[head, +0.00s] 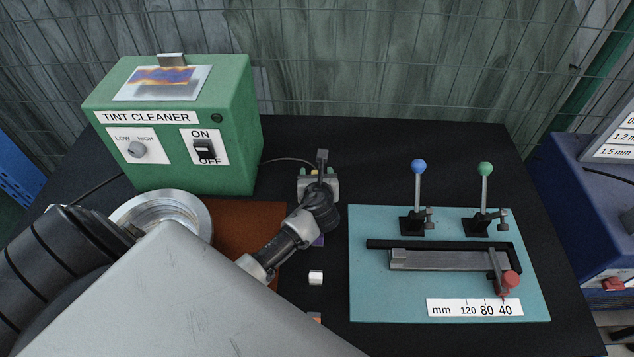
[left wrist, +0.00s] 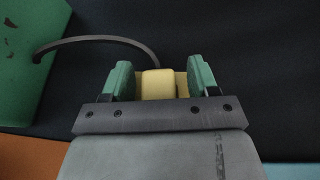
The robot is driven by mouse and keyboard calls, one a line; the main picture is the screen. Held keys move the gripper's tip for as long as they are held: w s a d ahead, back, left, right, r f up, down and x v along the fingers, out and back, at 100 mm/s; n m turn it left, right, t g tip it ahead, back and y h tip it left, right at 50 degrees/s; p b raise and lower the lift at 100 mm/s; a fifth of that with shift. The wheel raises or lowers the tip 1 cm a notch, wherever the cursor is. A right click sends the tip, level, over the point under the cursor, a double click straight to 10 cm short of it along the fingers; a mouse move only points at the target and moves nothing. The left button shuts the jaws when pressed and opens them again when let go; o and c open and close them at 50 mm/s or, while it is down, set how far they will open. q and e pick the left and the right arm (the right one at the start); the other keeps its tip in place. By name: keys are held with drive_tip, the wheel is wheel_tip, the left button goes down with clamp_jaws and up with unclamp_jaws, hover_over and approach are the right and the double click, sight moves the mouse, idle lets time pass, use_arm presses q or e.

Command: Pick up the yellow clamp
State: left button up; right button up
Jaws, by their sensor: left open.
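The yellow clamp (left wrist: 158,84) shows in the left wrist view between the two green fingers of my left gripper (left wrist: 158,66). A dark cable runs from the green box toward the clamp's far side. In the head view my left gripper (head: 318,178) is over the black table just right of the green box, and it mostly hides the clamp. My right gripper is not in view.
The green tint cleaner box (head: 225,130) stands left of the gripper. A round metal dish (head: 201,214) and a brown mat (head: 232,212) lie in front of it. A teal board (head: 375,290) with levers is on the right.

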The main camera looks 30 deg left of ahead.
use_arm(q)
drive_tip(key=shift+s, duration=0.1)
drive_tip(key=c, duration=0.9)
drive_tip(key=shift+r, duration=0.1)
drive_tip(key=shift+c, duration=0.3)
drive_tip(key=shift+r, duration=0.1)
